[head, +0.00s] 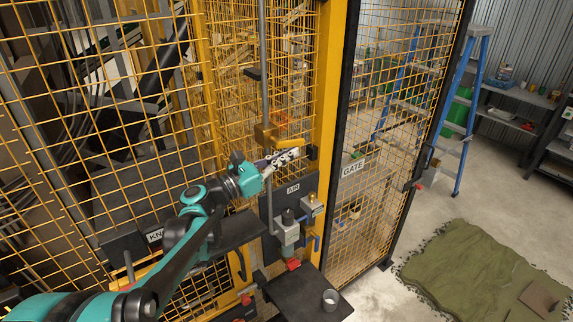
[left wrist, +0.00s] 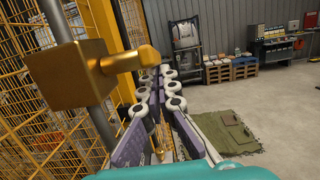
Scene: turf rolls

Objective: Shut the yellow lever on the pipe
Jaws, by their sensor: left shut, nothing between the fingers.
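The yellow lever (head: 290,143) sticks out to the right from a brass valve body (head: 265,134) on an upright grey pipe (head: 262,70) in front of the yellow mesh fence. In the left wrist view the lever (left wrist: 126,61) is large at the upper left, beside its brass block (left wrist: 70,75). My left gripper (head: 297,153) is just below the lever, its fingers pointing right. In the left wrist view its fingertips (left wrist: 158,74) are close to the lever's rounded end; I cannot tell whether they touch. The fingers are together with nothing held. My right gripper is not in view.
A dark panel marked AIR (head: 293,188) with a regulator (head: 287,230) is below the gripper. A small dark shelf (head: 300,300) holds a grey cup (head: 330,299). A mesh gate stands to the right. Open floor with a green tarp (head: 480,272) lies beyond.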

